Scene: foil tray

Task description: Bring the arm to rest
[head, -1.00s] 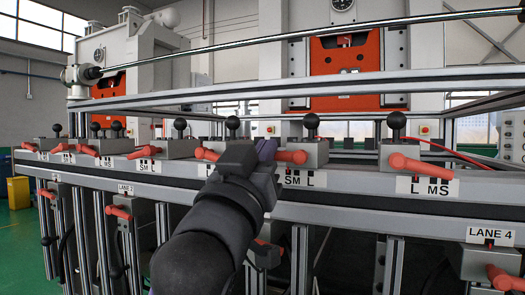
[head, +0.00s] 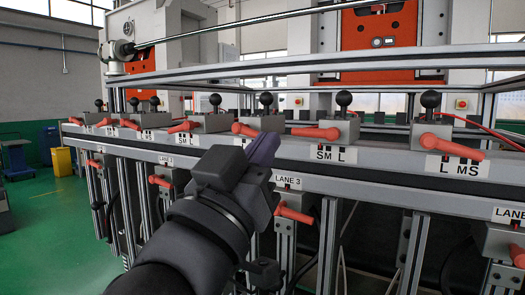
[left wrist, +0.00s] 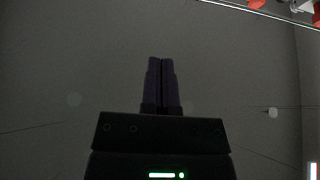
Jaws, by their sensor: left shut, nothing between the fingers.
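My left gripper (head: 264,150) is in the middle of the head view, with my dark arm coming in from below. Its purple fingers point up and to the right, in front of the machine's front rail. In the left wrist view the two fingers (left wrist: 161,84) lie side by side, shut with nothing between them. My right gripper is not in view.
The grey rail (head: 395,189) carries several control boxes with black knobs and orange levers, such as the lever (head: 315,133). More orange levers hang on posts below, near the LANE 3 label (head: 288,181). Green floor (head: 60,225) is open at the left.

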